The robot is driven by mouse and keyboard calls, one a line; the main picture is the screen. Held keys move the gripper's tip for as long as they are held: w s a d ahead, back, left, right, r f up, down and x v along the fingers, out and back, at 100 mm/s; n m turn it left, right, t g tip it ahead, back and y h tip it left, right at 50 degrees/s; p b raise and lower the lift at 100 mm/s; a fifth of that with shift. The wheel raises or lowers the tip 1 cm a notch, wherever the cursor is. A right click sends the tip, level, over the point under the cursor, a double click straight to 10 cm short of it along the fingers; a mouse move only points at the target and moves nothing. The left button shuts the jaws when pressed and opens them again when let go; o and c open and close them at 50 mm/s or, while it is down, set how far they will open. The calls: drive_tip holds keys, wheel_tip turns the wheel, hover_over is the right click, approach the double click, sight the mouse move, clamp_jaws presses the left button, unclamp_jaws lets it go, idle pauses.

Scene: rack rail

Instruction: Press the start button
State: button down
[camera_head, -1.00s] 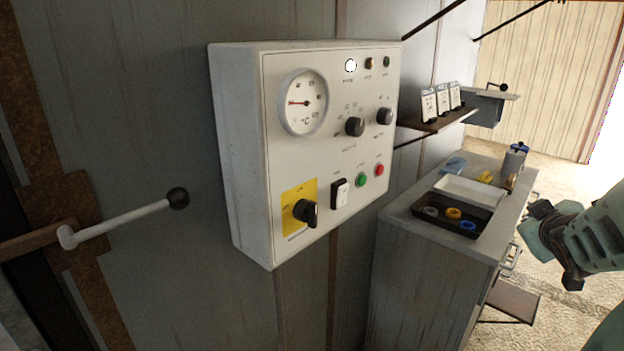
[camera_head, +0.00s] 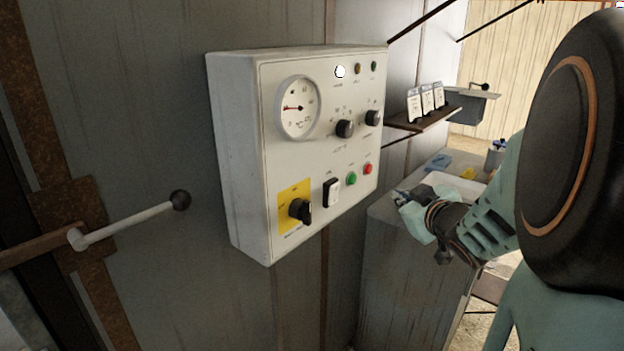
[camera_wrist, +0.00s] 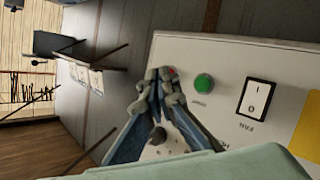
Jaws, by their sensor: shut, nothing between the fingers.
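The white control box (camera_head: 240,160) hangs on the grey wall. Its green button (camera_head: 351,178) sits low on the right of the face, left of the red button (camera_head: 368,169). I take the green one as the start button; its label is too small to read in the head view. In the wrist view the green button (camera_wrist: 204,83) is clear, and the red one is mostly hidden behind my fingertips. My gripper (camera_head: 405,199) is shut and empty, to the right of the box in the head view. The fingertips also show in the wrist view (camera_wrist: 162,78), beside the green button.
The box also bears a gauge (camera_head: 299,107), dark knobs, a white rocker switch (camera_head: 332,192) and a black rotary switch (camera_head: 300,211) on a yellow plate. A lever (camera_head: 130,222) sticks out at left.

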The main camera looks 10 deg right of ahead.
sight(352, 179)
drive_tip(key=w+a+b, duration=0.3)
drive_tip(key=w+a, duration=0.2)
drive_tip(key=w, duration=0.2)
drive_tip(key=shift+a, duration=0.25)
idle(1.5)
drive_tip(key=shift+w+a+b, duration=0.25)
drive_tip(key=shift+w+b, duration=0.05)
drive_tip(key=shift+b, duration=0.15)
drive_tip(key=shift+w+a, duration=0.3)
drive_tip(key=shift+w, duration=0.05)
idle(0.7)
drive_tip(key=shift+d, duration=0.1)
drive_tip(key=shift+s+d, duration=0.45)
drive_tip(key=shift+s, duration=0.25)
drive_tip(key=shift+d+p, duration=0.1)
drive_tip(key=shift+p, duration=0.2)
